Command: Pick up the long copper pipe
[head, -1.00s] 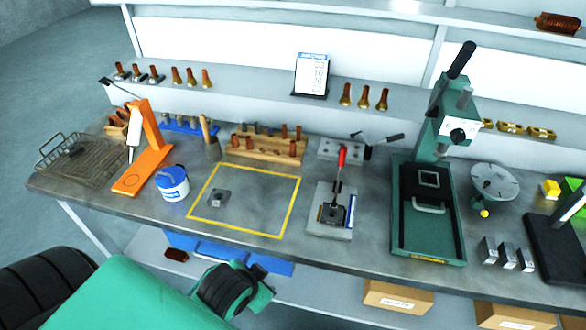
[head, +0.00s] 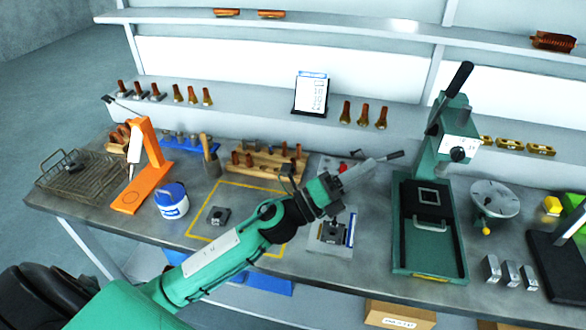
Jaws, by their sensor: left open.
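A wooden rack (head: 262,166) stands at the back of the workbench and holds several upright copper and grey pieces. A copper piece (head: 298,151) stands at its right end; I cannot tell whether it is the long copper pipe. My left gripper (head: 352,181) is open and empty. It is above the bench, right of the rack, over the small clamp fixture with the red handle, and partly hides it. My left forearm crosses the yellow-outlined area. My right gripper is not in view.
A green press (head: 428,250) stands to the right of my gripper. An orange stand (head: 150,180), a blue-lidded tub (head: 172,203) and a wire basket (head: 85,178) are on the left. A shelf behind holds several copper fittings (head: 364,114).

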